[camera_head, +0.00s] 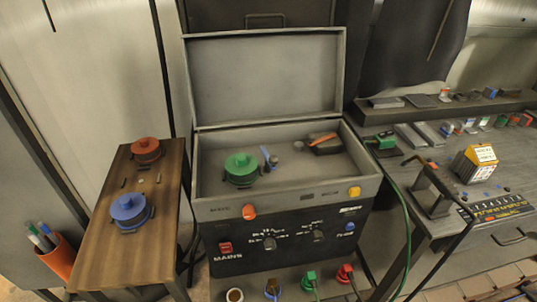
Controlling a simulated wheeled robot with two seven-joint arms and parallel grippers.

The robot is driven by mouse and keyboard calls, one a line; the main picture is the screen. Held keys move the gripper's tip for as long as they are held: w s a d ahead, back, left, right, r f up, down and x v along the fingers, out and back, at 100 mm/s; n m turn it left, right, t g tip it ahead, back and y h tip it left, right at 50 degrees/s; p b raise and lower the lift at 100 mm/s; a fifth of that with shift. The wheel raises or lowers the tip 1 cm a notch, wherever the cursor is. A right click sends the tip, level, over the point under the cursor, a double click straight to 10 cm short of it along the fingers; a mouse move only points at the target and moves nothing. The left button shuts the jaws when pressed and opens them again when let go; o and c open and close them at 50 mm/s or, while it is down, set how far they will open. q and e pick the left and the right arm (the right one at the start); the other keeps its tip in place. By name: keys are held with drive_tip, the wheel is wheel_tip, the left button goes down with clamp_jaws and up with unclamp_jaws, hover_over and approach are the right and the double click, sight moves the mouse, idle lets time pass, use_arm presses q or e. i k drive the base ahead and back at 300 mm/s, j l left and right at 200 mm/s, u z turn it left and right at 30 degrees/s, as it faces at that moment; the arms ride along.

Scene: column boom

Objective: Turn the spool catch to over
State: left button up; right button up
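A green spool (241,168) sits inside an open metal welding unit (205,182). A small blue upright lever (265,157) stands just right of the spool and may be the spool catch; it leans slightly, and I cannot read its setting. A dark block with an orange-red lever (322,138) lies farther right in the same compartment. Neither of my grippers can be made out in the head view.
The unit's lid (265,78) stands raised behind the compartment. A wooden bench (150,245) at left holds a red spool (146,150) and a blue spool (130,210). A cluttered workbench (425,245) is at right. A green cable (407,220) hangs between unit and workbench.

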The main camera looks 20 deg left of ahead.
sight(273, 160)
drive_tip(key=k+j+z, duration=0.15)
drive_tip(key=j+z, duration=0.25)
drive_tip(key=k+j+z, duration=0.15)
drive_tip(key=z, duration=0.25)
drive_tip(key=j, duration=0.05)
